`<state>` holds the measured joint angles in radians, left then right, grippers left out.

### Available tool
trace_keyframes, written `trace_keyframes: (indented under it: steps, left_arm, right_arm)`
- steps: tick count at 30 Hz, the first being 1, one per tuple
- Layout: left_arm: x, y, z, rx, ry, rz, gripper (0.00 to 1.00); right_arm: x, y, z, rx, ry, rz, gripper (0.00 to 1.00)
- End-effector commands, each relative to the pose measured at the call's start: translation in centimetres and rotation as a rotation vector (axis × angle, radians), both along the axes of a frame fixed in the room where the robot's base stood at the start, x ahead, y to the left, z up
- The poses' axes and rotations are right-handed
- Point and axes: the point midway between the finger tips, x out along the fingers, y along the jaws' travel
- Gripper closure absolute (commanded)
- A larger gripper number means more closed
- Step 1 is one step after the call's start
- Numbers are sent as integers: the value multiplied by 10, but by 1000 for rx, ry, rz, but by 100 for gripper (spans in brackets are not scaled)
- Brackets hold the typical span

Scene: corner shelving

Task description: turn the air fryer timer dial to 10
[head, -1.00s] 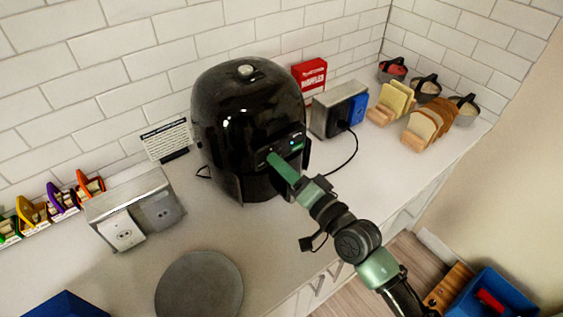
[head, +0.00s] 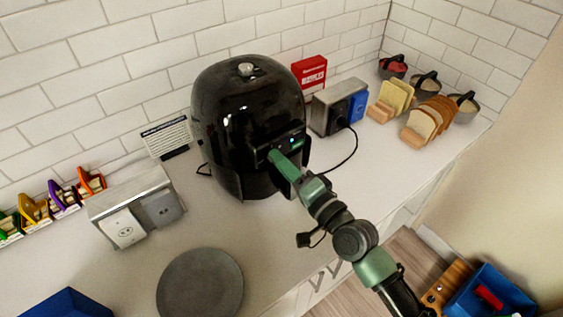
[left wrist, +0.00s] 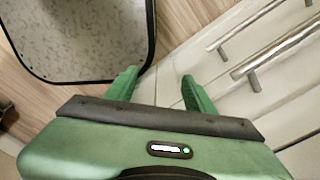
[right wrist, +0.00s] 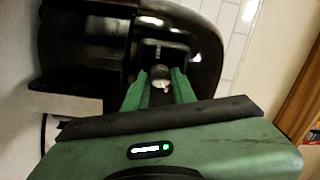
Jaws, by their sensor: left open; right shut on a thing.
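The black air fryer (head: 235,115) stands upright on the counter against the tiled wall. Its control panel (head: 290,143) faces front right, with a small light on it. My right gripper (head: 274,156) reaches the panel from the front. In the right wrist view the green fingers (right wrist: 160,88) are shut on the round timer dial (right wrist: 160,74) at the panel. The dial's numbers are too small to read. My left gripper (left wrist: 158,85) is open and empty, low down in front of the cabinet drawers, and is not in the head view.
A toaster (head: 335,108) and bread slices (head: 425,122) stand to the right. A grey box (head: 140,210), a sign (head: 166,138) and a dark round plate (head: 200,285) are to the left. Drawer handles (left wrist: 275,50) are beside my left gripper.

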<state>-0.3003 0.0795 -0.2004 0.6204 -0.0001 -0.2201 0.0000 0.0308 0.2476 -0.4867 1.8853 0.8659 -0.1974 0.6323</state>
Motion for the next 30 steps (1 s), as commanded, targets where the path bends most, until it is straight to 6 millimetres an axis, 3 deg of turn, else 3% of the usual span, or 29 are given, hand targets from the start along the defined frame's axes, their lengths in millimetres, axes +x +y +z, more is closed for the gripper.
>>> trace_keyframes:
  steps: [1, 3, 14, 24, 30]
  left_arm:
    - [0, 0, 0, 0, 0, 0, 47]
    - [0, 0, 0, 0, 0, 0, 47]
    - [0, 0, -2, 0, 0, 1, 47]
    - [0, 0, -20, 0, -1, 1, 47]
    - [0, 0, -24, 0, 0, 1, 47]
  right_arm:
    - [0, 0, 0, -1, 0, -1, 66]
    - [0, 0, 0, -1, 0, -1, 52]
    - [-3, -3, -2, -2, 1, -1, 52]
    - [-46, -36, -7, -4, 1, 0, 52]
    - [-60, -47, -6, -2, 0, 0, 52]
